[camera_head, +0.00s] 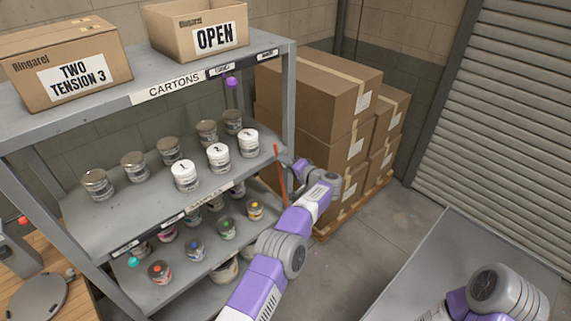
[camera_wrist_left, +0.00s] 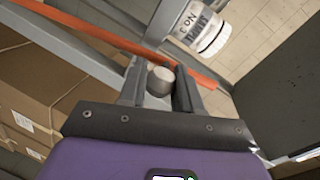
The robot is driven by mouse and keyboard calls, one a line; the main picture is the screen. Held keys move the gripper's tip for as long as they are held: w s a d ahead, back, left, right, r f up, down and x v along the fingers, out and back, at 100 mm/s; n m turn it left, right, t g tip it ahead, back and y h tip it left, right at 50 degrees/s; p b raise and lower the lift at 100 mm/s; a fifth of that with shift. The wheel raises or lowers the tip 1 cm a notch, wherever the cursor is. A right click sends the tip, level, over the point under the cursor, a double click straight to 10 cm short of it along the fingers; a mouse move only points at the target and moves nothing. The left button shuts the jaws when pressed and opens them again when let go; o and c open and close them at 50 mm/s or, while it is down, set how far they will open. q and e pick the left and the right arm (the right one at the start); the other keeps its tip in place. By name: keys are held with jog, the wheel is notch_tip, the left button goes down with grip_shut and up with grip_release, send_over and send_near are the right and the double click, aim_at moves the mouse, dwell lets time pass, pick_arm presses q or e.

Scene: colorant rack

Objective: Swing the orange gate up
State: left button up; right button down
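The orange gate (camera_head: 280,168) shows as a thin, nearly upright bar at the right end of the grey shelf rack. In the left wrist view the orange bar (camera_wrist_left: 80,30) crosses the picture diagonally, passing behind my fingers. My left gripper (camera_head: 291,166) is beside the bar at the rack's right end. In the wrist view the left gripper (camera_wrist_left: 158,88) has its fingers apart, with a round grey knob (camera_wrist_left: 160,80) between them. I cannot tell whether the fingers touch the knob. My right arm shows at the lower right; its gripper is out of view.
The rack (camera_head: 262,166) holds white-lidded and grey tins, with colored-lid tins below. Two cartons, one marked OPEN (camera_head: 195,30), sit on top. Stacked boxes (camera_head: 315,95) stand close behind the gripper. The floor (camera_head: 385,230) right of my left arm is clear.

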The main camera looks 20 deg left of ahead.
pick_arm(q)
jog(key=o, duration=0.4)
jog(key=shift+d, duration=0.3)
jog(key=shift+a, duration=0.1)
jog(key=shift+b+v, duration=0.35)
jog(key=shift+v, duration=3.5)
